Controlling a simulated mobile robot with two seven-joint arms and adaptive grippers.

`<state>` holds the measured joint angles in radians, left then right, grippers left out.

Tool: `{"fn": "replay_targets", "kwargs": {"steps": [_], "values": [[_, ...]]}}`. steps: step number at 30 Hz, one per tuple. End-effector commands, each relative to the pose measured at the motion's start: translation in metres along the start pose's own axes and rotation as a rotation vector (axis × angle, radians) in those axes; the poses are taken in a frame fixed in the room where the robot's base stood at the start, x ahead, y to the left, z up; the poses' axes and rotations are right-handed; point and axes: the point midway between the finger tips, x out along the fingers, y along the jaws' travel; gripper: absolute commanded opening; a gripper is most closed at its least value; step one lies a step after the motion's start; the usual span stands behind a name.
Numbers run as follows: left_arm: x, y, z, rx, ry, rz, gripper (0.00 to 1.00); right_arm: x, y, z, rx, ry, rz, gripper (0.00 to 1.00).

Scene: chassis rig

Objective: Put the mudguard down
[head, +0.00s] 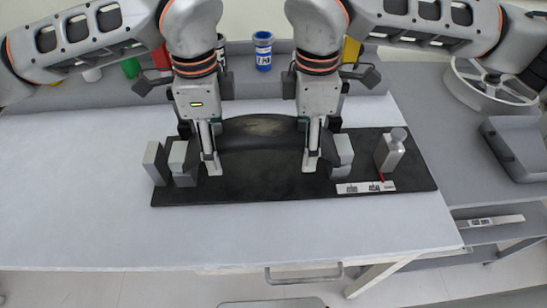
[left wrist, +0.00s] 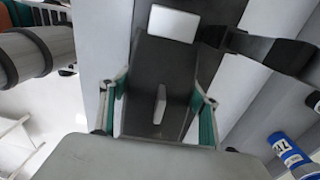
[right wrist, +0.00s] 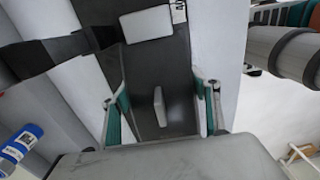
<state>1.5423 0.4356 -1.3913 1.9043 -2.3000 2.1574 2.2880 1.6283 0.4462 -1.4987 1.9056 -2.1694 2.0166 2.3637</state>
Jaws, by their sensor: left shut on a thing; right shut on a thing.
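The mudguard (head: 258,130) is a dark, arched piece with a brownish scuff, seen between my two grippers in the head view. My left gripper (head: 204,155) is shut on its left end, and my right gripper (head: 316,155) is shut on its right end. Both point down over a black board (head: 255,188) on the table. The mudguard looks level above the board; I cannot tell whether it touches it.
Grey blocks stand on the board at the left (head: 154,164) and right (head: 342,152). A blue can (head: 263,52) stands behind. The table front (head: 250,235) is clear.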

Motion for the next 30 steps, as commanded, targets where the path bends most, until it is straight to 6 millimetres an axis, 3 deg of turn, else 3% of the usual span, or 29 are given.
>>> {"fn": "replay_targets", "kwargs": {"steps": [3,4,5,19,30], "values": [[0.013,-0.001,0.0,0.0,0.001,0.011,0.28,0.013,0.0,0.0,-0.001,0.001,-0.011,0.28],[0.01,0.0,0.0,0.0,0.0,0.008,0.69,0.009,0.0,0.0,-0.001,0.0,-0.009,0.69],[0.009,0.0,0.0,0.0,0.0,0.007,0.77,0.008,0.0,0.0,-0.001,0.0,-0.007,0.77],[-0.001,-0.001,0.0,0.0,0.001,0.004,0.78,0.008,0.0,0.0,0.0,0.0,-0.007,0.78],[-0.07,-0.001,0.0,-0.001,0.001,0.001,0.78,0.008,0.0,0.0,0.0,0.0,-0.007,0.78]]}}
